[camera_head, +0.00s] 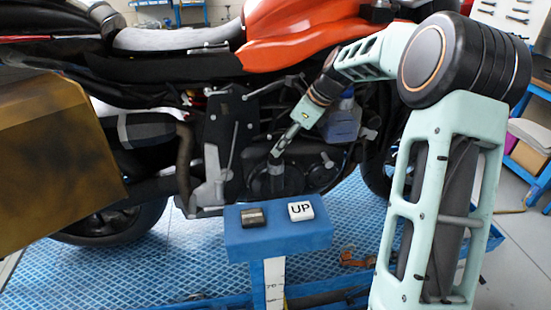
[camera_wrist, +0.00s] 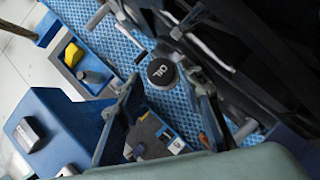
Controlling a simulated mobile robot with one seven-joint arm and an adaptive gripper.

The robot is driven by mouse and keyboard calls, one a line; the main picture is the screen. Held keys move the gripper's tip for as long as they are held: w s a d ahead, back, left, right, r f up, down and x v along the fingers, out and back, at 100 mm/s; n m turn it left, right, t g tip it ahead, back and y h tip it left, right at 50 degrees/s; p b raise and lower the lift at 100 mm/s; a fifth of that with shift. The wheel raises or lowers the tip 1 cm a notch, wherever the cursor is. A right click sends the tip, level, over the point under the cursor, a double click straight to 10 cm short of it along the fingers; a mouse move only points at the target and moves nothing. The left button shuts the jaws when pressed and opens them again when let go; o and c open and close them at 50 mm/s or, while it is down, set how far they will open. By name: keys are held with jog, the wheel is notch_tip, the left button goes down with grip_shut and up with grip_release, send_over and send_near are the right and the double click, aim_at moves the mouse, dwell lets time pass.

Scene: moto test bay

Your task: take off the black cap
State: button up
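The black cap (camera_wrist: 162,71) is round and carries white lettering that looks like "OIL". It faces the camera in the wrist view, just beyond and between my fingertips. My gripper (camera_wrist: 167,88) is open, with one finger on each side of the cap's lower edge in the picture. I see no clear contact between the fingers and the cap. In the head view my gripper (camera_head: 279,150) reaches down beside the motorcycle's engine (camera_head: 312,165). I cannot pick out the cap in that view.
The orange motorcycle (camera_head: 290,22) stands on a blue patterned platform (camera_head: 370,235). A blue pedestal (camera_head: 278,238) in front holds a white "UP" button (camera_head: 301,211) and a dark button (camera_head: 253,217). A brown-gold panel (camera_head: 50,150) is at left. Dark bike parts crowd the cap.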

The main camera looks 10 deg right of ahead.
aim_at(276, 158)
jog(key=x, duration=0.4)
jog(key=shift+s+d+f, duration=0.15)
jog(key=shift+d+f, duration=0.05)
jog(key=shift+f, duration=0.05)
jog(key=shift+c, duration=0.6)
jog(key=c, duration=0.5)
jog(key=shift+o, duration=0.2)
